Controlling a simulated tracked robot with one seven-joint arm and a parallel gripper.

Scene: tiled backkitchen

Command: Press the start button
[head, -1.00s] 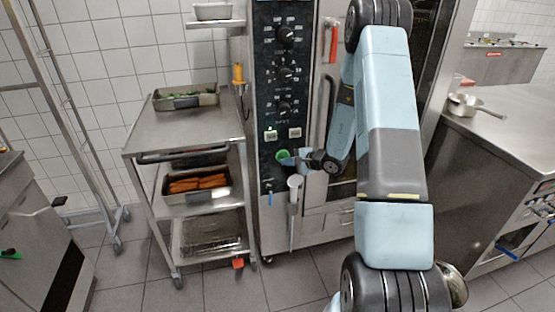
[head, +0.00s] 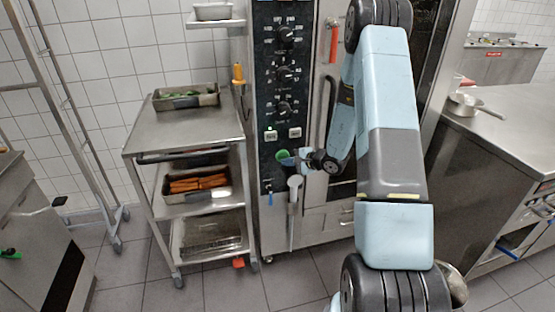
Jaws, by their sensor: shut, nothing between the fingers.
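The tall oven's dark control panel (head: 281,90) stands in the middle of the head view, with several black knobs and two small pale square buttons. Below these is a round green button (head: 282,155), which I take as the start button. My gripper (head: 288,160) is shut and empty, with its fingertips at the lower right edge of the green button. It covers part of that edge. I cannot tell whether the tips touch it.
A steel trolley (head: 160,135) with trays stands left of the oven. A hand shower (head: 294,183) hangs just below my gripper. A red-handled door lever (head: 333,45) is on the oven door. A steel counter with a pan (head: 466,101) is at the right.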

